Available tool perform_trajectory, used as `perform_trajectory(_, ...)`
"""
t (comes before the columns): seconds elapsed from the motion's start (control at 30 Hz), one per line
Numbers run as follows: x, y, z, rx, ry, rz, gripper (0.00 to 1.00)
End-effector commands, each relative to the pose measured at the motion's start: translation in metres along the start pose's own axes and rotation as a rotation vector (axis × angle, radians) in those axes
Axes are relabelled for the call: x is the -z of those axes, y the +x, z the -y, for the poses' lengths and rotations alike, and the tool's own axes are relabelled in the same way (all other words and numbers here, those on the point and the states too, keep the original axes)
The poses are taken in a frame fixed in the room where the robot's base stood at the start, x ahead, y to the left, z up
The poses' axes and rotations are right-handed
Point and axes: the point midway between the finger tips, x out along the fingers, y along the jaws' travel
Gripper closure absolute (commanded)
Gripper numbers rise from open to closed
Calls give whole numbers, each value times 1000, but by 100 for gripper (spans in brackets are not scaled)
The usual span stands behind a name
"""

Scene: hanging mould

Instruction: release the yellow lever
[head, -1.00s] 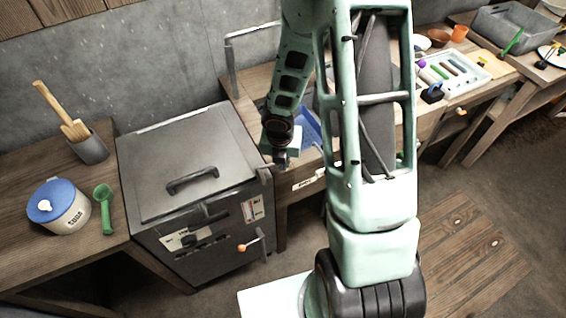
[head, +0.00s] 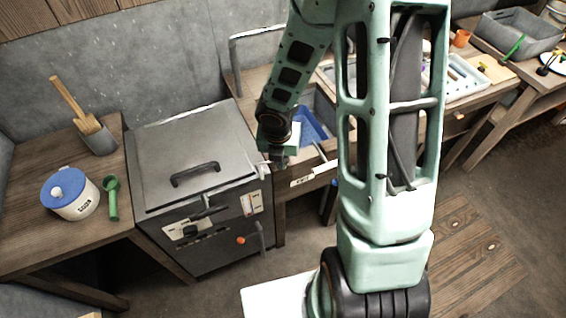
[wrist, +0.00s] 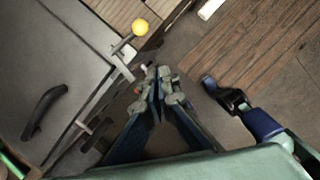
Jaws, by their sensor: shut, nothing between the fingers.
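In the head view I cannot make out the yellow knob; my wrist and gripper cover that area. My gripper (wrist: 160,76) is shut and empty. In the wrist view its fingertips are below and slightly right of the knob, apart from it in the picture. In the head view my gripper (head: 278,163) hangs by the cabinet's right top corner.
The grey cabinet (head: 165,150) has a dark lid handle (head: 195,173) and an orange knob (head: 241,240) on its front. A blue-lidded jar (head: 70,194) and green scoop (head: 111,199) stand left. A bench with a blue-lined basin (head: 312,128) is right. Floor in front is open.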

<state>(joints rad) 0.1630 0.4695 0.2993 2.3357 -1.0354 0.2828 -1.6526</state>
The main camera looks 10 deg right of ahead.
Motion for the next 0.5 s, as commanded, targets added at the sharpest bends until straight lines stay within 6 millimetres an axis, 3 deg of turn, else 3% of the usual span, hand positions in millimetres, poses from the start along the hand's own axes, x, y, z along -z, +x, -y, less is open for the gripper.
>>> perform_trajectory(0.07, -2, -23, 2, 1, 2, 1, 100)
perform_trajectory(0.5, 0, -42, 3, 2, -1, -1, 100)
